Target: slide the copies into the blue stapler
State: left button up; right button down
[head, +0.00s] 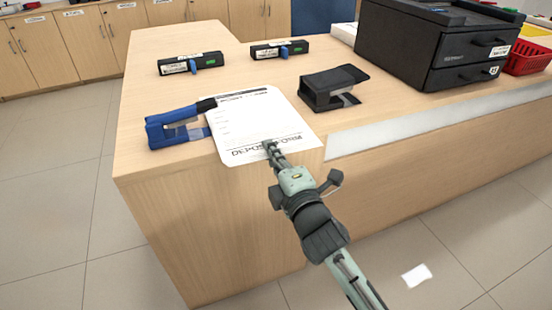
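The lower finger is hidden. My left gripper is out of view.
A black stapler-like device (333,88) stands right of the copies. Two black labelled staplers or stamps (191,64) (279,49) lie behind. A black drawer unit (435,45) and red basket (529,58) are at the right.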

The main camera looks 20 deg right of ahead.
aim_at(249, 152)
jog(key=shift+w, duration=0.55)
jog(key=shift+w+a, duration=0.1)
jog(key=shift+a, duration=0.2)
jog(key=a, duration=0.3)
jog(key=shift+a+f, duration=0.1)
jog(key=shift+a, duration=0.4)
jog(key=shift+f, duration=0.1)
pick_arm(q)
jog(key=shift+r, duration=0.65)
pick_arm(e)
jog(key=shift+f, duration=0.1)
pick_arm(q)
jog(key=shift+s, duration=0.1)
